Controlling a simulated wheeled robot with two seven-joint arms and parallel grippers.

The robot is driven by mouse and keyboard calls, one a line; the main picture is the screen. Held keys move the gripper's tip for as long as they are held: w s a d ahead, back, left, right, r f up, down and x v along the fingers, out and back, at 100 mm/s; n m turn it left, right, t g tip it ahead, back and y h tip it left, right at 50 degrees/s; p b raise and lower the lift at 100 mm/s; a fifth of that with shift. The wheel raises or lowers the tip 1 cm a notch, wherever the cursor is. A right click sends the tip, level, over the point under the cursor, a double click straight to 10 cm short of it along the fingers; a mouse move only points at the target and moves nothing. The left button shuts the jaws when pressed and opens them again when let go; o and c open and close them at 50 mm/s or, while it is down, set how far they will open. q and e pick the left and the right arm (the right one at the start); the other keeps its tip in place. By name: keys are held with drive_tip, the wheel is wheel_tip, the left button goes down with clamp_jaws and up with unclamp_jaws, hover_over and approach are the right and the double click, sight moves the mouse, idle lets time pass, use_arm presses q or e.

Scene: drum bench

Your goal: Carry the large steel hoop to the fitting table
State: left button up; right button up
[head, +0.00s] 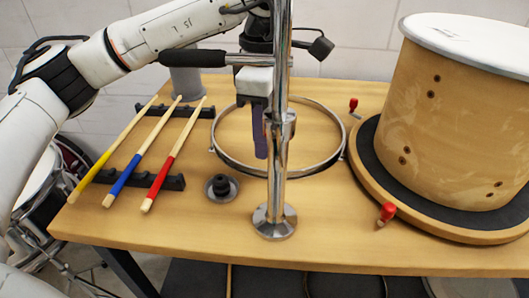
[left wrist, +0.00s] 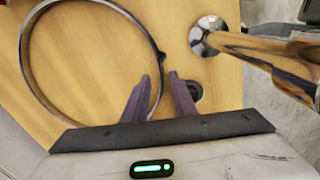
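The large steel hoop (head: 238,168) lies flat on the wooden bench (head: 330,225). It also shows in the left wrist view (left wrist: 148,38), with a dark lug on its rim. My left gripper (head: 261,145) points down over the hoop, partly hidden by a chrome post. In the left wrist view its purple fingers (left wrist: 159,82) are apart, with the hoop's right rim running toward the gap between them. I cannot tell how high the fingertips are above the rim. My right gripper is out of view. I cannot tell which surface is the fitting table.
The chrome post (head: 277,180) rises in front of the hoop. A wooden drum shell (head: 440,120) stands on a round dark pad at right, near red-handled pieces (head: 387,213). Several coloured drumsticks (head: 172,160) rest on black racks at left. A small black knob piece (head: 221,187) sits near the hoop.

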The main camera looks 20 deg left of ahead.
use_arm(q)
wheel_tip(320, 180, up, 6)
drive_tip(key=shift+f+p, duration=0.25)
drive_tip(key=shift+p, duration=0.05)
